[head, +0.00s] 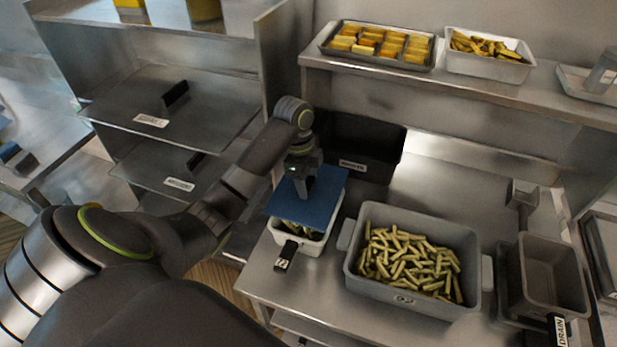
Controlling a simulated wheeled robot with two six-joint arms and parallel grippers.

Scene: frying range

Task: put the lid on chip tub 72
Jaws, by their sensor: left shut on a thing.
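A blue flat lid (326,200) is held by my left gripper (305,190), which is shut on it from above. The lid is over a white tub (324,240) with a black tag reading 72 (286,256) at its front. The lid sits tilted in the picture and covers the back part of the tub's opening. Green chips show in the uncovered front part. I cannot tell whether the lid touches the rim. My right gripper is not in view.
A grey tub of chips (364,285) stands right of the white tub, close by. A dark bin (385,135) is behind. A shelf above holds a tray (432,66) and a white tub (490,66). Bare counter lies behind the chips (450,180).

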